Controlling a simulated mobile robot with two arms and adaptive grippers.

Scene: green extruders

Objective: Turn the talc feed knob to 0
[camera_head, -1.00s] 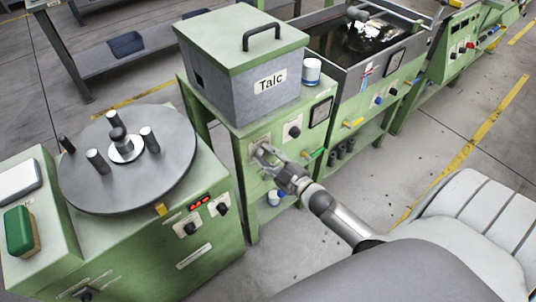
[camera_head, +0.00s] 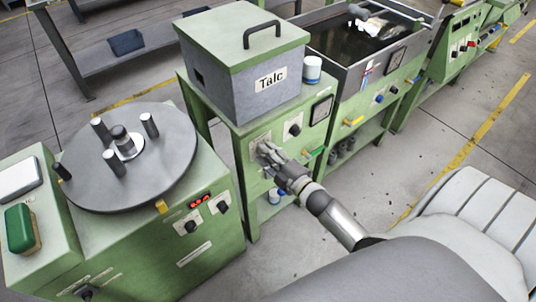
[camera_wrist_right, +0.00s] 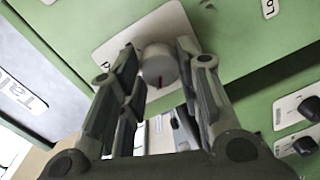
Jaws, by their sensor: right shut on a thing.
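The talc machine is a green cabinet (camera_head: 240,130) with a grey box labelled Talc (camera_head: 240,85) on top. In the right wrist view the feed knob (camera_wrist_right: 160,66) is a pale round knob with a red mark, on a white plate (camera_wrist_right: 112,45) on the green panel. My right gripper (camera_wrist_right: 160,65) is shut on the knob, one finger on each side of it. In the head view my right gripper (camera_head: 266,150) is at the left part of the cabinet front and hides the knob. The scale numbers cannot be read. My left gripper is not in view.
A black knob (camera_head: 295,130) and a dark square gauge (camera_head: 321,108) are right of my right gripper. A green-handled lever (camera_head: 314,153) is close beside it. A turntable (camera_head: 130,155) with upright pegs stands at left.

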